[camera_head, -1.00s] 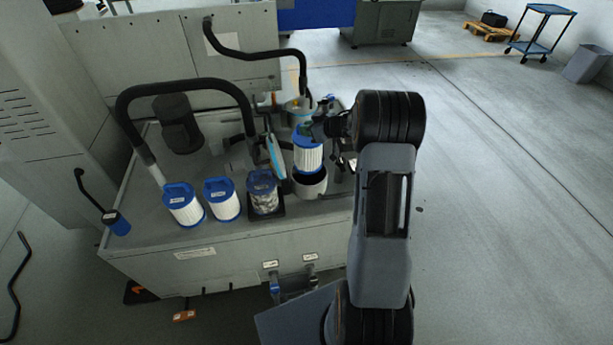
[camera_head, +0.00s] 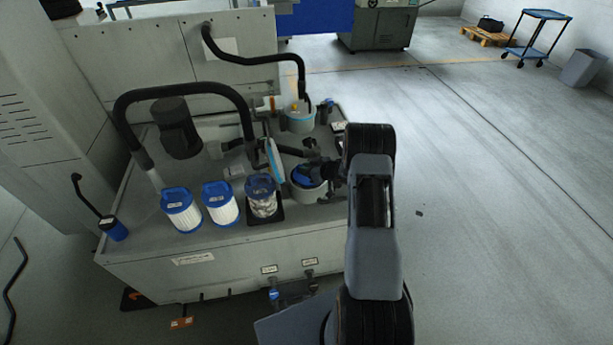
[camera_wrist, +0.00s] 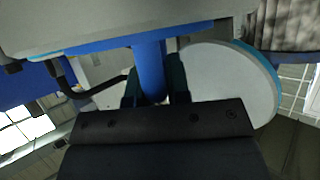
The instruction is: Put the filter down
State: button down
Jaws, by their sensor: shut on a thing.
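My gripper (camera_head: 322,174) is shut on the blue handle of the filter. The filter's blue top (camera_head: 306,175) shows inside the mouth of a grey round pot (camera_head: 309,193) at the right of the bench. The filter's white pleated body is hidden by the pot wall. In the wrist view the blue handle (camera_wrist: 150,70) stands between the two dark fingers. I cannot tell whether the filter touches the pot's bottom.
Two white filters with blue caps (camera_head: 182,212) (camera_head: 221,207) stand on the grey bench (camera_head: 150,245). A grey, dirty-looking filter (camera_head: 262,200) stands on a black tray (camera_head: 266,218). Black hoses (camera_head: 185,90) arch above.

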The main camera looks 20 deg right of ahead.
aim_at(307, 181)
jog(key=shift+f, duration=1.7)
